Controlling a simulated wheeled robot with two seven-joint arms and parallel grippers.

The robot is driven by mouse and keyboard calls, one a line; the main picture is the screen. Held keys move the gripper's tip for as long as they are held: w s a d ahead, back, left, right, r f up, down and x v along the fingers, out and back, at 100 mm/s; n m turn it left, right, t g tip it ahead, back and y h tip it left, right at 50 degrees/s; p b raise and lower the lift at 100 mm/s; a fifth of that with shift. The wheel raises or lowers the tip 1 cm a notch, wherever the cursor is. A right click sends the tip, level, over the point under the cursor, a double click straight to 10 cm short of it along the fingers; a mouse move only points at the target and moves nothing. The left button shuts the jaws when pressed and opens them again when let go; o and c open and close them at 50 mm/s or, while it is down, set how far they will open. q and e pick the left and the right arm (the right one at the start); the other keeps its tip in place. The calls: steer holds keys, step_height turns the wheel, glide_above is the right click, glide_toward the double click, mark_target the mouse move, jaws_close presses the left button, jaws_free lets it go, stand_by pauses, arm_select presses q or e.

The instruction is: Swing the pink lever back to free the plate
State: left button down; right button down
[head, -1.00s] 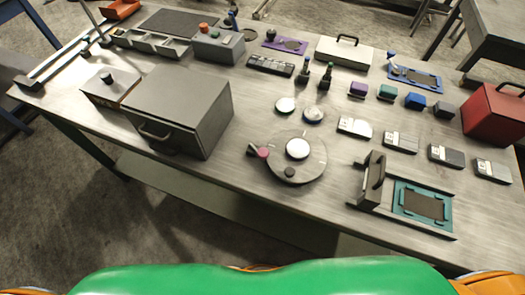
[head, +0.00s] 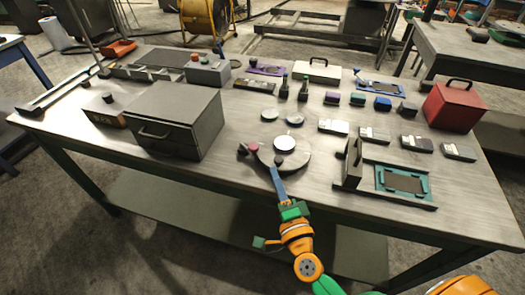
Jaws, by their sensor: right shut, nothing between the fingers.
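The pink lever knob (head: 254,147) sits at the left edge of a round grey turntable-like base, with a darker end beside it on the left. A pale round plate (head: 284,143) lies on top of the grey base (head: 302,160). A small dark knob (head: 278,160) stands at the base's front edge. My right gripper (head: 275,171) reaches in from the lower right, its blue fingers shut and empty. Its tips show at the front edge of the base, to the right of and nearer than the pink knob; whether they touch the base I cannot tell. My left gripper is out of view.
A large grey box (head: 172,122) with a handle stands left of the base. A dark upright bracket (head: 352,163) and teal frame (head: 404,182) stand at right. The table's front strip (head: 220,176) is bare.

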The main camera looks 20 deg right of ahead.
mark_target(265, 156)
steer(key=shift+s, duration=0.15)
steer(key=w, duration=1)
steer(key=shift+d+r, duration=0.15)
steer(key=shift+r, duration=0.15)
